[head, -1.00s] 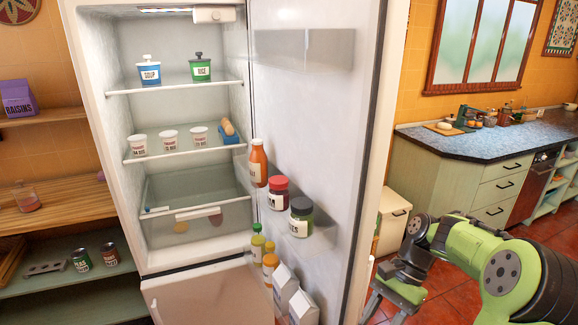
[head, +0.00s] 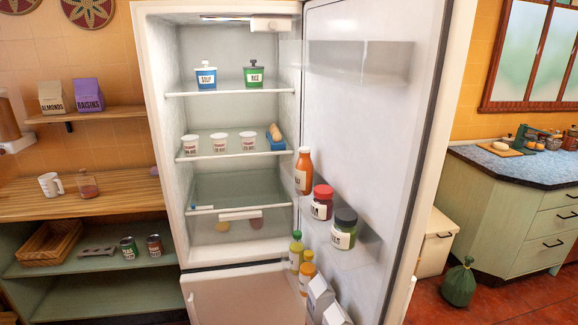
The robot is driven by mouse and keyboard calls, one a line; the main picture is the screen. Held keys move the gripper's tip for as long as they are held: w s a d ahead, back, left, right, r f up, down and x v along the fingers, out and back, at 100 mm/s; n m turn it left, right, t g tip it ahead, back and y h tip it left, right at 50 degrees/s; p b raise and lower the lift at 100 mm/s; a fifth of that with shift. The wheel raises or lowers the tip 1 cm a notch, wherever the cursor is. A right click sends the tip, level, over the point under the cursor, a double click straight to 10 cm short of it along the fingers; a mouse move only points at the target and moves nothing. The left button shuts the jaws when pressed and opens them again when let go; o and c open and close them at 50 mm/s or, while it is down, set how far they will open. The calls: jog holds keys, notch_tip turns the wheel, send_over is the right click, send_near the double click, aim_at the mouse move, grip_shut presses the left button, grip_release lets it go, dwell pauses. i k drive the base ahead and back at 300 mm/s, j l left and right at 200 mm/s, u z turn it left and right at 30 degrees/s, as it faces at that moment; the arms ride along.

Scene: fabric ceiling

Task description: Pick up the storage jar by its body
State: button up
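No single thing is plainly marked as the storage jar. In the open fridge, a blue-labelled soup container (head: 206,76) and a green rice container (head: 253,75) stand upright on the top shelf. A red-lidded jar (head: 322,203) and a dark-lidded jar (head: 344,229) stand in the door rack. A small glass jar-like vessel with reddish contents (head: 88,186) stands on the wooden counter at left. My gripper is out of view now.
The fridge door (head: 372,130) stands open to the right. The middle fridge shelf holds small white cups (head: 219,142) and a blue egg tray (head: 277,141). Two cans (head: 129,247) and a basket (head: 45,243) sit on the lower left shelf.

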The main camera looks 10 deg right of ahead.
aim_at(89, 189)
jog(key=i+l+u, duration=0.35)
jog(key=l, duration=0.45)
jog(key=l+u, duration=0.4)
jog(key=l, duration=0.35)
jog(key=l+u, duration=0.35)
jog(key=l, duration=0.5)
jog(key=j+u, duration=0.1)
jog(key=j, duration=1.2)
jog(key=i+j+u, duration=0.4)
jog(key=i+j, duration=1.25)
jog(key=i+l, duration=0.1)
jog(key=i, duration=0.4)
jog(key=i+l+u, duration=0.15)
jog(key=i, duration=0.4)
jog(key=i+l, duration=0.15)
jog(key=i, duration=0.35)
jog(key=i+l+u, duration=0.1)
jog(key=i, duration=0.4)
jog(key=i+l, duration=0.15)
jog(key=l, duration=0.2)
jog(key=i+l, duration=0.2)
jog(key=l, duration=0.15)
